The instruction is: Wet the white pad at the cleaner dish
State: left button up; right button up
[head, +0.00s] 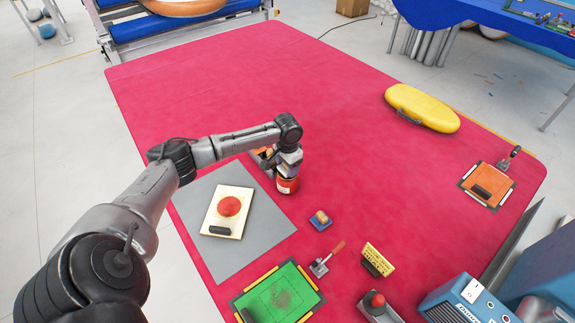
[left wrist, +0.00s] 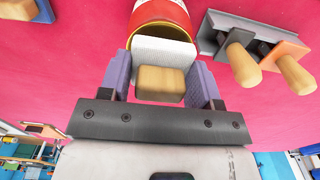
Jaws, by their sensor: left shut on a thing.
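My left gripper (head: 287,172) is shut on the wooden grip (left wrist: 160,84) of the white pad (left wrist: 165,50). Its purple fingers stand on both sides of the grip in the left wrist view. The white pad overlaps the mouth of a red and white round tin (left wrist: 160,12), which looks like the cleaner dish; it has a yellowish inside. I cannot tell whether the pad touches the cleaner. In the head view the tin (head: 287,186) is right under the gripper, and the pad is hidden. My right gripper is not in view.
A rack (left wrist: 212,33) with wooden-handled tools stands beside the tin. On the red mat (head: 230,80) lie a grey sheet (head: 265,232) with a cream board, a blue pad with a wooden grip (head: 320,220), a green board (head: 300,301) and a yellow inflatable (head: 422,107). The mat's far middle is clear.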

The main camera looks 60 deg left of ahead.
pick_arm(q)
jog(key=shift+f, duration=0.45)
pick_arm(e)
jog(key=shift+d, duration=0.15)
pick_arm(q)
jog(key=shift+f, duration=0.5)
dwell(1.0)
jog(key=shift+r+p, duration=0.3)
jog(key=shift+p, duration=0.05)
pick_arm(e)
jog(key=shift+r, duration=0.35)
pick_arm(q)
notch_tip(320, 180, up, 6)
jog(key=p, duration=0.8)
jog(key=shift+r, duration=0.25)
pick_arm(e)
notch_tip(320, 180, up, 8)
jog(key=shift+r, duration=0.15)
